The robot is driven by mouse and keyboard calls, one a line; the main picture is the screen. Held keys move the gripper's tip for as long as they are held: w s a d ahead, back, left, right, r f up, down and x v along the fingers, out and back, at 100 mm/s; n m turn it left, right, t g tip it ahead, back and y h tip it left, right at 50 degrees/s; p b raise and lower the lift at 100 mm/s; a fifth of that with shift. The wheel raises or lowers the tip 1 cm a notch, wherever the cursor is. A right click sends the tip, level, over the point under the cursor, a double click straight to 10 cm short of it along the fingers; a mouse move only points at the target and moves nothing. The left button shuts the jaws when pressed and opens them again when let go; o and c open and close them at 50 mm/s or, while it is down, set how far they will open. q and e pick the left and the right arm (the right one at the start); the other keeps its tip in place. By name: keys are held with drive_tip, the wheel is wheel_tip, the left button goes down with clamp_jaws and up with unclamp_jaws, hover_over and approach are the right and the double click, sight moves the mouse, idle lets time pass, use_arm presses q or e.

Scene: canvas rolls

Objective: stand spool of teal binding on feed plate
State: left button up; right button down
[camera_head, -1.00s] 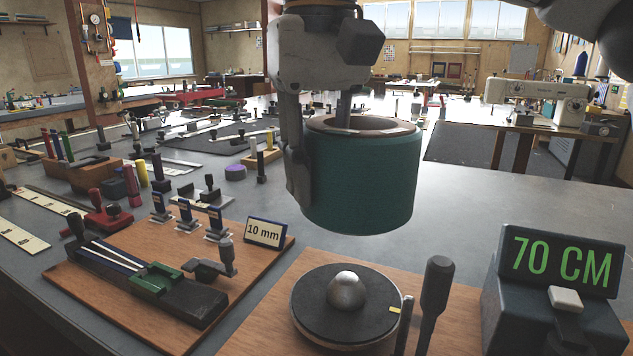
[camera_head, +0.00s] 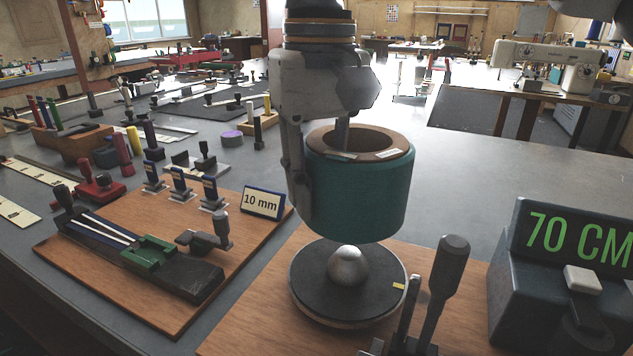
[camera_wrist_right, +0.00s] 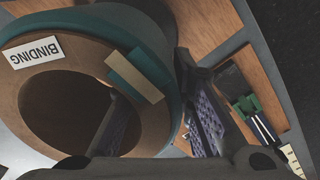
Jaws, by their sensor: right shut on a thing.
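The spool of teal binding (camera_head: 362,195) is a thick teal ring on a brown core with a wide central hole. My right gripper (camera_head: 318,165) is shut on its left wall, one finger outside and the other inside the hole. The spool hangs upright above the feed plate (camera_head: 312,286), a round black disc with a silver dome (camera_head: 348,266) at its middle. In the head view the spool sits slightly behind and right of the dome, apart from it. In the right wrist view the spool's top (camera_wrist_right: 60,75) carries a "BINDING" label. My left gripper is out of view.
A dark-handled lever (camera_head: 448,275) stands at the plate's right front. A "70 CM" display box (camera_head: 515,290) is farther right. Left is a wooden board (camera_head: 120,310) with a green-and-black jig and a "10 mm" sign (camera_head: 263,202). The grey table behind right is clear.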

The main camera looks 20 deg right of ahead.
drive_tip(key=shift+f, duration=4.7)
drive_tip(key=c, duration=1.3)
unclamp_jaws()
wheel_tip(320, 180, up, 12)
drive_tip(key=shift+r, duration=0.1)
